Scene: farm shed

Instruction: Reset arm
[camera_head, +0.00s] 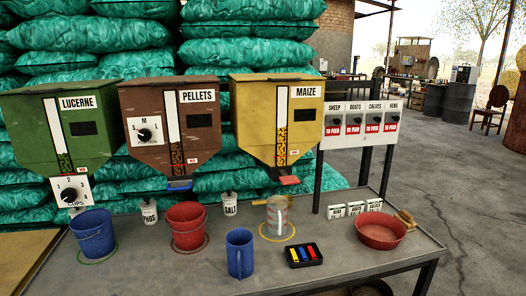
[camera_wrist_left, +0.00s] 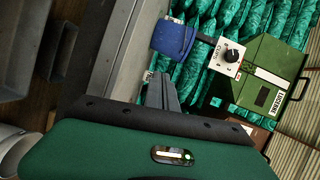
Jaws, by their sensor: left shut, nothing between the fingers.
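My left gripper (camera_wrist_left: 160,88) shows only in the left wrist view, with its grey fingers shut and nothing between them. Beyond the fingertips, that view shows the blue bucket (camera_wrist_left: 172,39), the cups dial (camera_wrist_left: 231,54) and the green lucerne hopper (camera_wrist_left: 268,82), all turned sideways. The fingers appear apart from these things. Neither arm shows in the head view, and my right gripper is in neither view.
The grey table (camera_head: 205,268) holds a blue bucket (camera_head: 92,236), red bucket (camera_head: 187,226), blue jug (camera_head: 240,254), clear measuring cup (camera_head: 277,217), black tray (camera_head: 303,255) and red bowl (camera_head: 380,231). Pellets (camera_head: 170,125) and maize (camera_head: 277,119) hoppers stand behind. Open floor lies right.

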